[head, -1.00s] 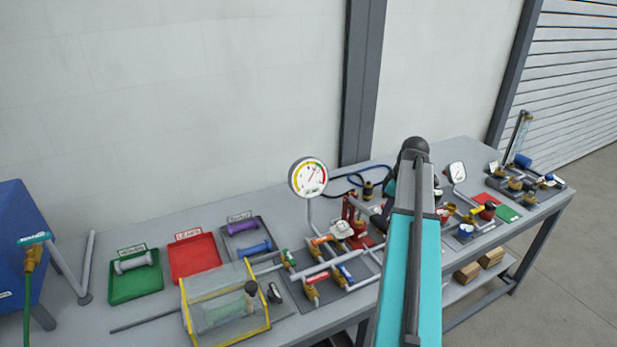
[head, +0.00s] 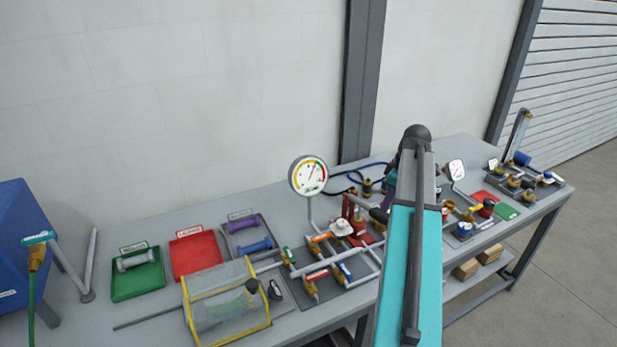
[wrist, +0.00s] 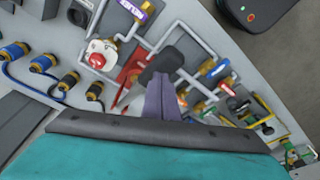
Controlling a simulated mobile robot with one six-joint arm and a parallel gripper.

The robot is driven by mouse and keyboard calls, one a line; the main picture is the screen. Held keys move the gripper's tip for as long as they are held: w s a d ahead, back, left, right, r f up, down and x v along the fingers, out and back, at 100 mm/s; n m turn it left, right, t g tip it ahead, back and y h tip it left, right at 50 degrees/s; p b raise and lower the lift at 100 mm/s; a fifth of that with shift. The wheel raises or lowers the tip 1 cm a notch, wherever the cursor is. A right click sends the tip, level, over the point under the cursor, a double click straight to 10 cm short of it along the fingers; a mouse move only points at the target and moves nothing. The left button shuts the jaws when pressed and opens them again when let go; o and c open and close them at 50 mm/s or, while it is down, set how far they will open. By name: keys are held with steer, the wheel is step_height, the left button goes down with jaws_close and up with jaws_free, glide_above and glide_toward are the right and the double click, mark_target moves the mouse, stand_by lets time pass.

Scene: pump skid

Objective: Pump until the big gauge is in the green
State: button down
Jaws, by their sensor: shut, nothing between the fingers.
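The big gauge (head: 309,175) stands on a thin stem at the middle of the bench, with a white face and a coloured rim. Its needle points up and to the right; the picture is too small to tell which band it is in. The red hand pump (head: 350,207) stands right of the stem, with a black-gripped handle (head: 379,214) to its right. In the wrist view the black grip (wrist: 160,65) lies just beyond the tips of my gripper (wrist: 165,82). My gripper is shut and empty; whether it touches the grip I cannot tell. My arm hides much of it in the head view.
Pipes with coloured valve handles (head: 318,275) lie in front of the pump. A clear yellow-edged guard box (head: 213,315) and red (head: 193,256) and green (head: 137,287) trays are to the left. A smaller gauge (head: 457,170) stands on the right.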

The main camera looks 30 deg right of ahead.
steer(key=shift+r, duration=0.1)
steer(key=shift+r, duration=2.45)
